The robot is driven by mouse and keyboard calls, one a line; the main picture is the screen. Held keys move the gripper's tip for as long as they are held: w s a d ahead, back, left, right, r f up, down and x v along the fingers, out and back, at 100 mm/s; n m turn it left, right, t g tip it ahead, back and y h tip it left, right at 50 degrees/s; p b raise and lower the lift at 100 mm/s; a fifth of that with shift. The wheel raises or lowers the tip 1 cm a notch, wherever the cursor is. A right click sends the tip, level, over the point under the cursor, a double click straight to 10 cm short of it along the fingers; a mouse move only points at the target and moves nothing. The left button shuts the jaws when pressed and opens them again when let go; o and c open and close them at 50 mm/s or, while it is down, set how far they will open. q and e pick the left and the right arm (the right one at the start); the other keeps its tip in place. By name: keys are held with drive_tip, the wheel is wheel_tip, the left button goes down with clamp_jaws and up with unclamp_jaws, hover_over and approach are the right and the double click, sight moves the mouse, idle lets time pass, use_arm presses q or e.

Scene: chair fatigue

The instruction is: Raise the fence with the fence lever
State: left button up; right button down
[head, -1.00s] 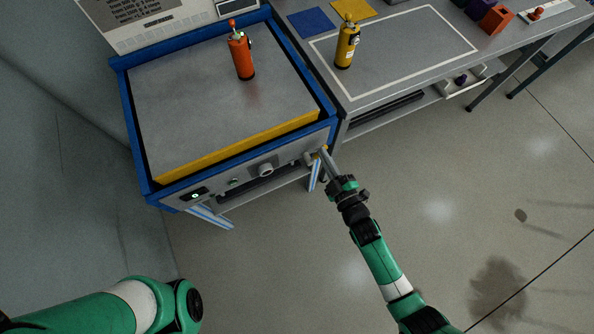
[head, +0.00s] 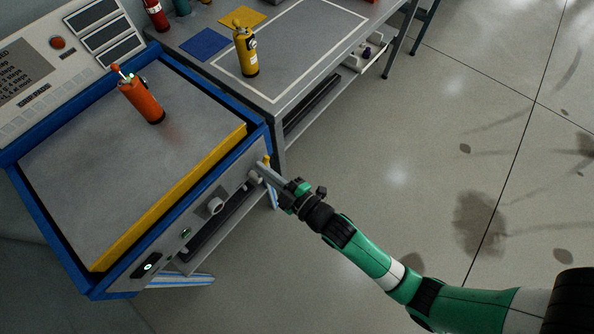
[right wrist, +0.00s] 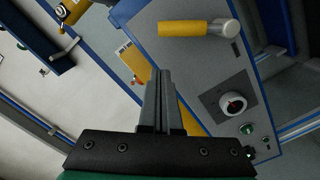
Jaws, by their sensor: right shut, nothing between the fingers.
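The fence is a yellow bar (head: 170,200) along the front edge of the grey-topped, blue-framed machine. The fence lever, with its yellow part (head: 266,160), is at the right end of the front panel, partly hidden by my right gripper in the head view. In the right wrist view the lever is a yellow handle (right wrist: 190,30) with a pale grey round end, upper right of the fingertips. My right gripper (head: 262,170) is shut and empty close beside the lever. It also shows in the right wrist view (right wrist: 163,74); contact with the lever cannot be told. My left gripper is out of view.
An orange canister (head: 141,101) stands on the machine's top. The front panel has a round knob (head: 215,206) and a green-lit switch (head: 148,267). A bench (head: 300,60) with a yellow canister (head: 246,52) adjoins behind. The floor at right is clear.

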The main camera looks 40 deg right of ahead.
use_arm(q)
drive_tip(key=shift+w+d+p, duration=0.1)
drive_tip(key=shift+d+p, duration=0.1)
drive_tip(key=shift+p, duration=0.7)
use_arm(e)
drive_tip(key=s, duration=1)
drive_tip(key=shift+s+d+r, duration=0.15)
drive_tip(key=shift+d+r, duration=0.05)
drive_tip(key=shift+r, duration=0.2)
